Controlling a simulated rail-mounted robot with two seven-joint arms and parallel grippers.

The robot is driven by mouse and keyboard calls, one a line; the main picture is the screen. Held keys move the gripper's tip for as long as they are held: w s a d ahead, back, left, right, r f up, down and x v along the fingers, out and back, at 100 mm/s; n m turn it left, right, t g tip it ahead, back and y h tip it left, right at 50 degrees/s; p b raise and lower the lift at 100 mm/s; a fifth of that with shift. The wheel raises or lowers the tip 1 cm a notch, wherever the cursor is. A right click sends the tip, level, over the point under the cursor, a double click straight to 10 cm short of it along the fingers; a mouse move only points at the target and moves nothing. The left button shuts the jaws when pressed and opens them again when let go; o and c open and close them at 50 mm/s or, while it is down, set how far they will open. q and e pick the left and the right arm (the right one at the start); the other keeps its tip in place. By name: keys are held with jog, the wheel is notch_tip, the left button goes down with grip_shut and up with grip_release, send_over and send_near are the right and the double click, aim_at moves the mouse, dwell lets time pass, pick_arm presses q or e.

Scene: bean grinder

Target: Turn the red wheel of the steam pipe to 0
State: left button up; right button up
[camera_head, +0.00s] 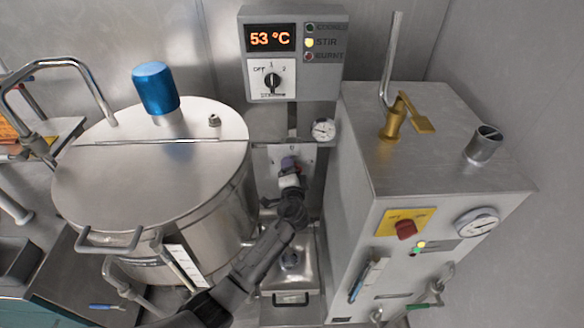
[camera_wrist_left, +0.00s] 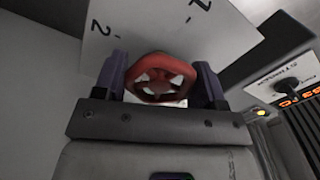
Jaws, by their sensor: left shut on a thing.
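The red wheel (camera_wrist_left: 158,65) shows in the left wrist view, in front of a pale dial plate (camera_wrist_left: 228,30) that bears the marks 1 and 2. No 0 shows there, and which mark the wheel points to cannot be told. My left gripper (camera_head: 289,163) is shut on the wheel, with a finger on each side of its rim. In the head view it is at the wall plate between the kettle and the steel box, and it hides the wheel. My right gripper is not in view.
A steel kettle (camera_head: 110,190) with a blue cap (camera_head: 155,88) stands left of my arm. A steel cabinet (camera_head: 440,150) with a brass valve (camera_head: 396,120) stands right. The control box (camera_head: 330,75) above reads 53 °C. A round gauge (camera_head: 323,129) sits just above right.

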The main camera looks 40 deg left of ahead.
pick_arm(q)
jog(key=shift+m, duration=0.7)
jog(key=o, duration=0.9)
jog(key=shift+d, duration=0.1)
jog(key=shift+p+v, duration=0.65)
jog(key=shift+v, duration=6.25)
